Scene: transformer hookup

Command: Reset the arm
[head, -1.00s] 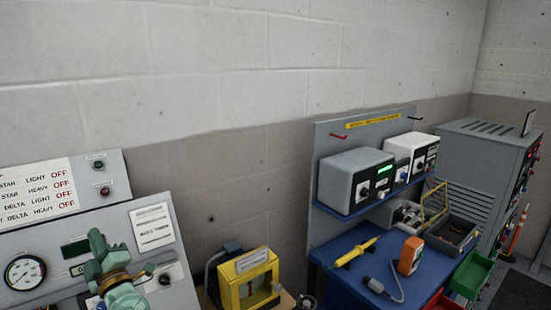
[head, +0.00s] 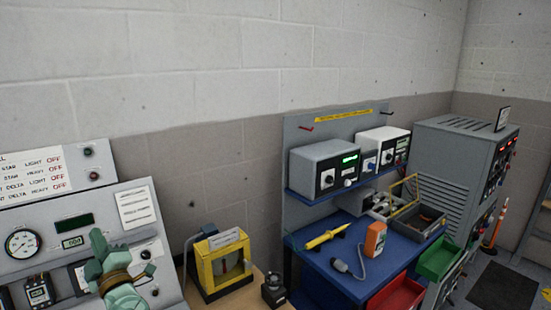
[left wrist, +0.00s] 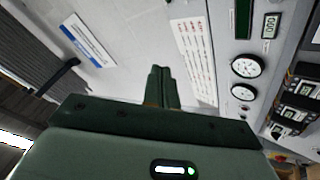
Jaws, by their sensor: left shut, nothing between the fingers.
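My left gripper (head: 99,243) is green and shows at the lower left of the head view, raised in front of the grey instrument panel (head: 140,187). Its fingers are together with nothing between them. In the left wrist view the shut fingers (left wrist: 159,76) stand up from the dark gripper body, with the panel and its two round gauges (left wrist: 246,67) to the right. I cannot tell whether the gripper touches the panel; it looks apart from it. My right gripper is not in view.
A yellow-framed box (head: 222,262) stands on a wooden surface beside the panel. A blue bench (head: 327,256) holds a yellow probe (head: 326,237), an orange meter (head: 375,240) and a dark tray (head: 419,221). A grey cabinet (head: 450,165) stands at the right. Open drawers jut from the bench.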

